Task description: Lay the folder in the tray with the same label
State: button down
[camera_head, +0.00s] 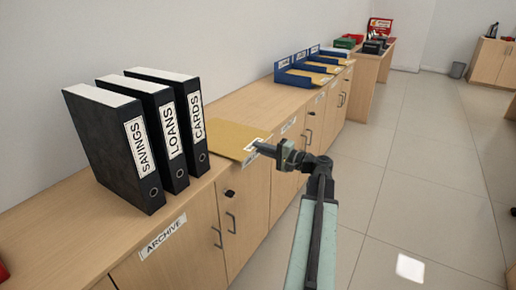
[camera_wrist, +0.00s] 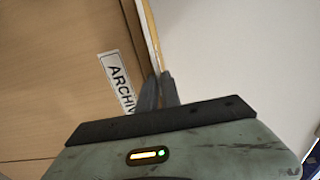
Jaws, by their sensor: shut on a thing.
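A flat tan folder (camera_head: 233,139) with a white label at its near right corner is at the counter's front edge, beside the black binders. My gripper (camera_head: 262,148) is shut on the folder's edge by that label. The label's text is too small to read and partly hidden by the gripper. In the wrist view the fingers (camera_wrist: 159,92) close on the folder's thin edge (camera_wrist: 151,38). Blue trays (camera_head: 294,78) stand further back along the counter, with tan sheets in or by them and small labels too small to read.
Three black binders marked SAVINGS (camera_head: 112,145), LOANS (camera_head: 165,122) and CARDS (camera_head: 190,110) stand upright at the left. A further desk (camera_head: 372,66) holds red and green items. Tiled floor (camera_head: 420,170) is open at right.

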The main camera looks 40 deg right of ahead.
notch_tip(320, 180, up, 3)
jog(key=p, duration=0.3)
jog(key=s+d+r+p, duration=0.1)
jog(key=s+r+p, duration=0.1)
jog(key=s, duration=0.4)
jog(key=s+d+r+p, duration=0.2)
jog(key=s, duration=0.5)
jog(key=shift+s+d+r, duration=0.2)
jog(key=shift+s+r, duration=0.05)
jog(key=shift+s, duration=0.05)
jog(key=shift+p, duration=0.3)
notch_tip(320, 180, up, 27)
jog(key=p, duration=2.6)
jog(key=shift+f+p, duration=0.15)
jog(key=shift+p, duration=0.15)
